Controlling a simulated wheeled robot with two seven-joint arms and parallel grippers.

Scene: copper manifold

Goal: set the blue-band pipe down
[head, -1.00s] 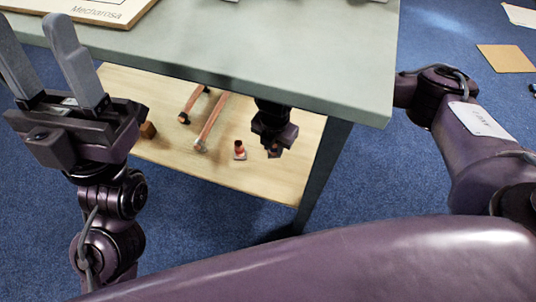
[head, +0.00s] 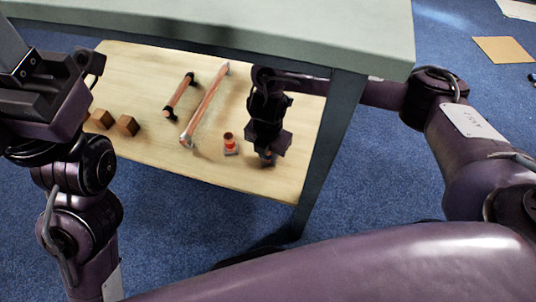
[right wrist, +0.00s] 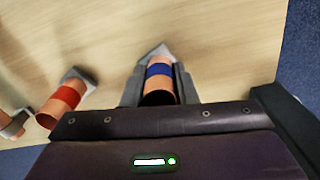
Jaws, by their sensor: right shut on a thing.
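The blue-band pipe (right wrist: 159,72) is a short copper stub with a blue band and a grey piece at its far end. In the right wrist view it sits between the two fingers of my right gripper (right wrist: 159,88), which is shut on it. In the head view my right gripper (head: 267,157) points down low over the wooden lower shelf (head: 265,185), and mostly hides the pipe. I cannot tell whether the pipe touches the shelf. My left gripper (head: 14,50) is at the upper left, partly cut off by the frame, so its opening cannot be judged.
A long copper pipe (head: 206,104), a shorter black-ended pipe (head: 180,95) and wooden blocks (head: 127,125) lie farther left. The tabletop (head: 300,35) overhangs the shelf, and a table leg (head: 331,140) stands to the right.

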